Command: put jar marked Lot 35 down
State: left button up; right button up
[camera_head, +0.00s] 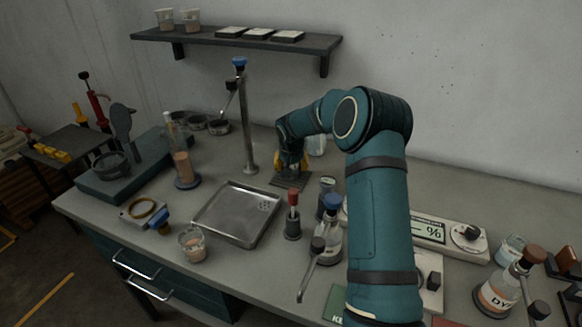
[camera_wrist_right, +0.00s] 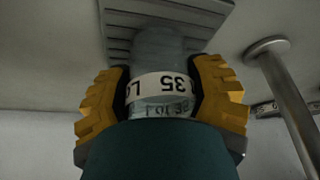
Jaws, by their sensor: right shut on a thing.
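The jar marked Lot 35 (camera_wrist_right: 160,52) is clear glass with a white band, its lettering upside down in the right wrist view. My right gripper (camera_wrist_right: 163,88) is shut on it, with a yellow ribbed finger on each side. In the head view, my right gripper (camera_head: 290,164) is low over a dark slatted plate (camera_head: 287,183) on the bench, and the jar is mostly hidden there. The plate also shows at the top of the right wrist view (camera_wrist_right: 118,22). I cannot tell whether the jar touches it. My left gripper is not in view.
A metal post (camera_head: 248,125) stands just left of the plate. A steel tray (camera_head: 212,219) lies in front, with blue-capped bottle (camera_head: 329,222) and red-topped tool (camera_head: 293,215) nearby. A wall shelf (camera_head: 200,38) hangs behind.

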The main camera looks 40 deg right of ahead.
jog(key=shift+r, duration=0.1)
jog(key=o, duration=1.3)
jog(key=shift+f, duration=0.2)
jog(key=shift+r, duration=0.1)
jog(key=shift+r, duration=0.2)
jog(key=p+v, duration=0.1)
jog(key=v, duration=1)
jog(key=shift+s+a+r, duration=0.2)
jog(key=shift+r, duration=0.15)
